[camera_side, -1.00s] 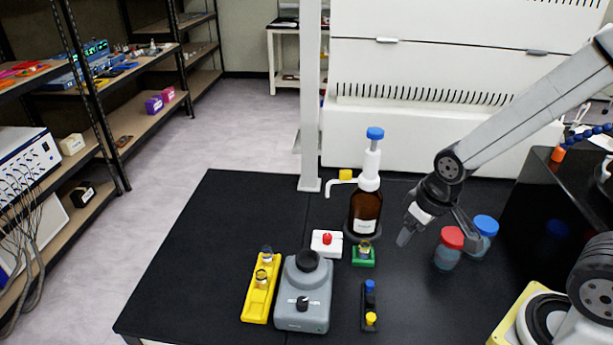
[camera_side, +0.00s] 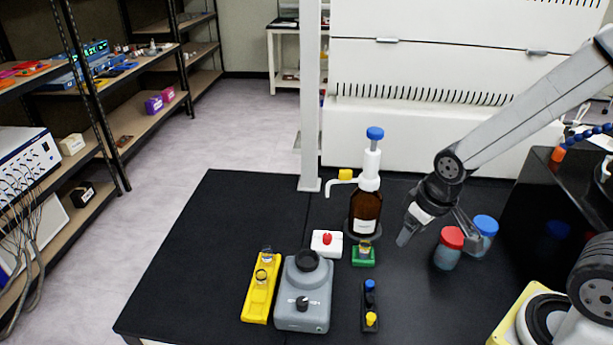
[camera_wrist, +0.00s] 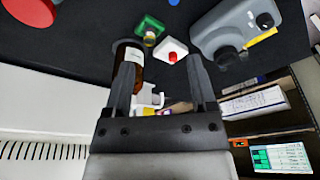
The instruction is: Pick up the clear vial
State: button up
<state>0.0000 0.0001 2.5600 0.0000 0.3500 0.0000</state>
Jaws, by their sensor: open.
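Small clear-looking vials (camera_side: 262,280) stand upright in a yellow rack (camera_side: 257,303) at the left front of the black bench. Another small vial (camera_side: 365,247) stands in a green holder (camera_side: 362,259) near the middle. I cannot tell which one is the task's clear vial. My gripper (camera_side: 437,233) is open and empty above the bench, to the right of the green holder and away from the vials. In the wrist view, my gripper (camera_wrist: 160,66) shows both fingers apart, with the green holder (camera_wrist: 148,24) beyond them near the top.
A brown pump bottle (camera_side: 366,212) stands behind the green holder. A grey mixer (camera_side: 303,295) sits beside the yellow rack. A black rack (camera_side: 370,300) holds blue- and yellow-capped pieces. Red-capped (camera_side: 449,250) and blue-capped (camera_side: 484,237) jars stand close to my gripper. The bench's left rear is clear.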

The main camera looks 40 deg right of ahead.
jog(key=shift+o, duration=0.5)
jog(key=m+g, duration=0.2)
jog(key=m, duration=1.1)
send_over(366, 242)
jog(key=f, duration=1)
jog(key=shift+s+a, duration=0.15)
jog(key=shift+s, duration=0.1)
jog(key=shift+w+f+m+g, duration=0.2)
jog(key=shift+f+m+g, duration=0.1)
jog(key=shift+f, duration=0.05)
